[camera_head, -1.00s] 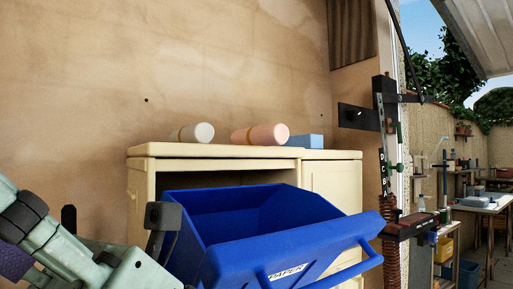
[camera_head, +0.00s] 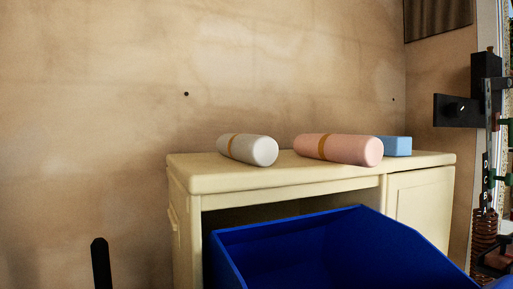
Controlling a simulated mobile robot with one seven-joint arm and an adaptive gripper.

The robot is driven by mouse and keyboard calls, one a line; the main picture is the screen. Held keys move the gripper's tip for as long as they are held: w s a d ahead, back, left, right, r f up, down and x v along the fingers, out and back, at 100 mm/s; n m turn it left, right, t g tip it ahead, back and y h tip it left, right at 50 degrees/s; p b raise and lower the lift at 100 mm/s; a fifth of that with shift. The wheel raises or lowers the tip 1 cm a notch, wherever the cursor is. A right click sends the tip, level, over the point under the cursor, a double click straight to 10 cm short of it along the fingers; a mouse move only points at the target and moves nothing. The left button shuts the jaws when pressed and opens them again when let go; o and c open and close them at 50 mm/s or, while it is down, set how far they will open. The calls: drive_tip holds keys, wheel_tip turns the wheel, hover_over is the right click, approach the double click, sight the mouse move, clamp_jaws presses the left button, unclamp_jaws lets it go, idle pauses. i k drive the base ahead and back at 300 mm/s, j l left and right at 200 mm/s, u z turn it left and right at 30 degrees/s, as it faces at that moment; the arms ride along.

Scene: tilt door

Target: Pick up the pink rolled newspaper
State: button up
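The pink rolled newspaper (camera_head: 345,149) lies on its side on top of the cream cabinet (camera_head: 223,180), with an orange-brown band around its left part. Its right end faces partly toward me. To its left, apart from it, lies a white-grey roll (camera_head: 254,150) with a similar band. My gripper does not show in the current head view.
A light blue block (camera_head: 397,146) sits right behind the pink roll's right end. An open blue bin (camera_head: 300,245) stands in front of the cabinet. Black metal door hardware (camera_head: 462,110) is at the right. The cabinet top's left end is bare.

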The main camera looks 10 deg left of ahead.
sight(367, 152)
drive_tip(key=l+u, duration=0.1)
drive_tip(key=u, duration=0.4)
drive_tip(key=i+l+u, duration=0.1)
drive_tip(key=u, duration=0.35)
drive_tip(key=l+u, duration=0.2)
drive_tip(key=u, duration=0.3)
drive_tip(key=l+u, duration=0.3)
drive_tip(key=k+l+u, duration=0.15)
drive_tip(key=l+u, duration=0.15)
drive_tip(key=k+l+u, duration=0.1)
drive_tip(key=l+u, duration=0.25)
drive_tip(key=k+l+u, duration=0.2)
drive_tip(key=l, duration=0.2)
drive_tip(key=k+l+u, duration=0.2)
drive_tip(key=k+l, duration=0.1)
drive_tip(key=l, duration=0.05)
